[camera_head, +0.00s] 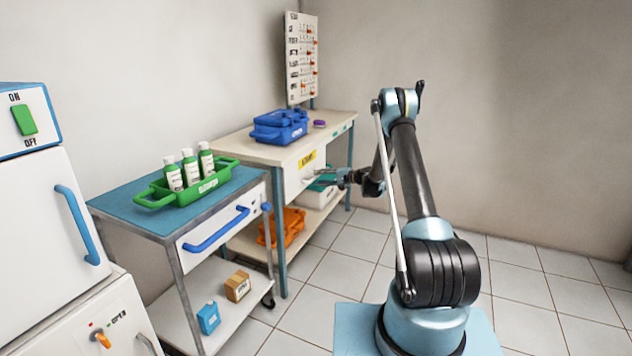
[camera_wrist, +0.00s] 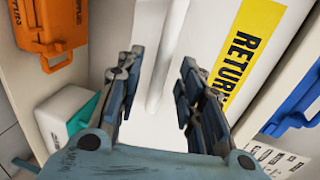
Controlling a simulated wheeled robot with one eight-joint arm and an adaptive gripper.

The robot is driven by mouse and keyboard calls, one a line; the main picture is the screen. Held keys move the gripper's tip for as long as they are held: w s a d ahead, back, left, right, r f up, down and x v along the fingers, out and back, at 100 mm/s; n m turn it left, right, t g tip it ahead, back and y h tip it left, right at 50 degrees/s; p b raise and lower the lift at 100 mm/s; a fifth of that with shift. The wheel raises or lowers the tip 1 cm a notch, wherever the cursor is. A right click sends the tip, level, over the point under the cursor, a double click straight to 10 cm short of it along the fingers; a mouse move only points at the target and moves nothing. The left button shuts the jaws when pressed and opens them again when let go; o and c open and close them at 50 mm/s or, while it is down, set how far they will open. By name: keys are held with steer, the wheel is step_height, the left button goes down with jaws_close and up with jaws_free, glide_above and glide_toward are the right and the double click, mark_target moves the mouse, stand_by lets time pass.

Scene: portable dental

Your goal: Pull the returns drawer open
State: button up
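The returns drawer (camera_head: 292,186) is a white front under the worktop of the far bench, with a yellow label. In the wrist view its white front (camera_wrist: 205,40) carries the yellow label with black letters (camera_wrist: 250,42). A white bar handle (camera_wrist: 165,45) stands out from the front. My gripper (camera_wrist: 159,72) is open, one finger on each side of the handle, with gaps visible on both sides. In the head view my gripper (camera_head: 328,175) is at the drawer front, its fingertips hard to make out. The drawer looks closed.
A blue case (camera_head: 279,127) sits on the bench top. Below are an orange bin (camera_head: 282,227) and a white box with a teal top (camera_wrist: 65,118). A blue-topped cart (camera_head: 125,207) with a green tray (camera_head: 150,202) of bottles stands nearer. Floor on the right is clear.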

mark_target(316, 177)
steer(key=shift+x, duration=1.8)
steer(key=shift+c, duration=0.4)
jaws_close()
